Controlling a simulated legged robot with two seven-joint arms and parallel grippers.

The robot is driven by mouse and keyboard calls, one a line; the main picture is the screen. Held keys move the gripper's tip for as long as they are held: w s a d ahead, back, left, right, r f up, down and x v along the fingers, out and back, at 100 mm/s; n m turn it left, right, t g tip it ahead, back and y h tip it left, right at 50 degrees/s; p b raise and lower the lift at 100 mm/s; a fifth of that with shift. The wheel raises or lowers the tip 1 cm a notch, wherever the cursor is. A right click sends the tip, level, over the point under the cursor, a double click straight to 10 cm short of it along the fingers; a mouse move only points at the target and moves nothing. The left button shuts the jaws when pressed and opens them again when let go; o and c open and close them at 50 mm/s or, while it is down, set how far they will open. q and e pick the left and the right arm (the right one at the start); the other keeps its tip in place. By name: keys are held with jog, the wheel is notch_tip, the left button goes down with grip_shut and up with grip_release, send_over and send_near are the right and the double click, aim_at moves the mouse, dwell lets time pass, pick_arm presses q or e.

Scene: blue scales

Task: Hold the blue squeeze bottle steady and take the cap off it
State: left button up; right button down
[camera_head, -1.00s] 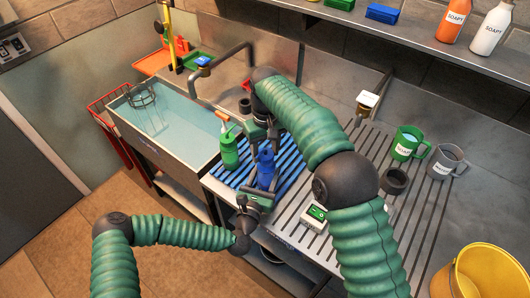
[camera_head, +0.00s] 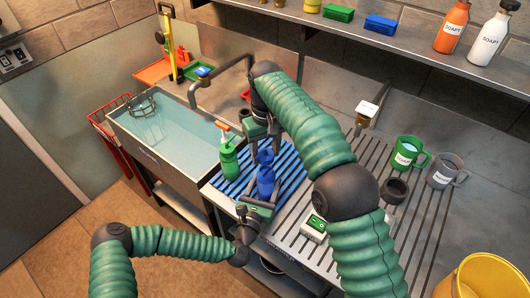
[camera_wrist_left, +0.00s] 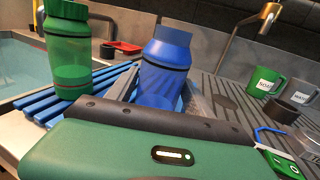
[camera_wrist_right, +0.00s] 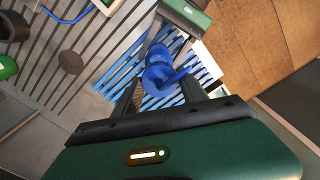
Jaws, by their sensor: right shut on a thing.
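The blue squeeze bottle (camera_head: 266,180) stands upright on the blue slatted mat (camera_head: 292,170), with its blue spouted cap (camera_wrist_right: 160,72) on top. My right gripper (camera_head: 262,142) comes from above and is shut on the cap, its fingers on either side in the right wrist view. My left gripper (camera_head: 262,198) is low at the near side of the bottle. Its fingers flank the bottle body, which fills the middle of the left wrist view (camera_wrist_left: 165,75). I cannot tell whether they touch it.
A green bottle (camera_head: 229,163) stands close on the left, next to the water-filled sink (camera_head: 160,130). A small green-and-white box (camera_head: 314,228) sits right of my left gripper. Green (camera_head: 408,152) and grey (camera_head: 445,170) mugs stand farther right on the grooved counter.

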pick_arm(q)
jog(key=shift+o, duration=1.3)
jog(key=shift+s, duration=0.1)
